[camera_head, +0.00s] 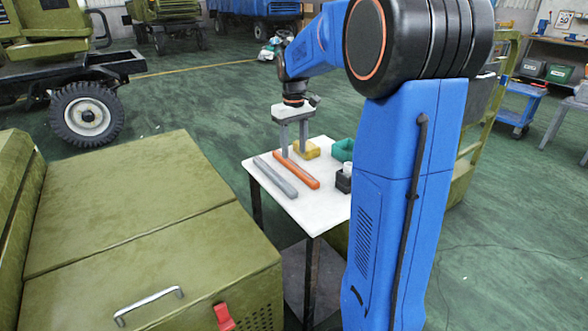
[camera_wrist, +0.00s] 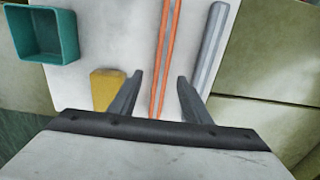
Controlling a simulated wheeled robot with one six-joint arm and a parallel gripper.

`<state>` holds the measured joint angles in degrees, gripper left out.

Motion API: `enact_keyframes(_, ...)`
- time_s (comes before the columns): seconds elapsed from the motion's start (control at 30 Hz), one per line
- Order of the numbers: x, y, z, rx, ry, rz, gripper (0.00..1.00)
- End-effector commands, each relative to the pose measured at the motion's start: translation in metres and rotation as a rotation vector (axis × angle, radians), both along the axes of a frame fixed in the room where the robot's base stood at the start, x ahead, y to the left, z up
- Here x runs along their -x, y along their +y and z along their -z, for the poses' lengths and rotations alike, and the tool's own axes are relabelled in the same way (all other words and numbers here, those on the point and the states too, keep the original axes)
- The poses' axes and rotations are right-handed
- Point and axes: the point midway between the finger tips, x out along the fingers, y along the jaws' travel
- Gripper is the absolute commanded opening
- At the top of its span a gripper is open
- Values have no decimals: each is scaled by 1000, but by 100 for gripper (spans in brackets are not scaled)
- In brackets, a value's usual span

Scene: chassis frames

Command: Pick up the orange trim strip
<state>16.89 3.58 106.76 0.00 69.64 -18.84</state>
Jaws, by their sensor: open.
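The orange trim strip (camera_head: 297,171) lies flat on a small white-topped table (camera_head: 316,206). In the wrist view the orange strip (camera_wrist: 166,62) runs lengthwise between my two spread fingers. My gripper (camera_head: 293,150) is open and points down over the strip's far part; in the wrist view its fingers (camera_wrist: 158,95) stand on either side of the strip, apart from it. I cannot tell how far above the table the fingertips are. A grey strip (camera_head: 275,177) lies beside the orange one, and in the wrist view it (camera_wrist: 208,58) is right of it, near the right finger.
A yellow block (camera_head: 306,150) sits close to my gripper, by the left finger in the wrist view. A teal bin (camera_head: 342,150) and a dark holder (camera_head: 343,180) with a white item stand at the table's right. A green vehicle body (camera_head: 130,220) stands left of the table.

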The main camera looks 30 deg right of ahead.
Motion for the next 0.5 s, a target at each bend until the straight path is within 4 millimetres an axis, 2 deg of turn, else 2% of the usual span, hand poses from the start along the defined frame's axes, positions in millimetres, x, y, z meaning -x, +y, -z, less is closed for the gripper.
enact_keyframes(0.4,5,3,46,0,2,0,44)
enact_keyframes(0.5,5,3,51,0,1,0,44)
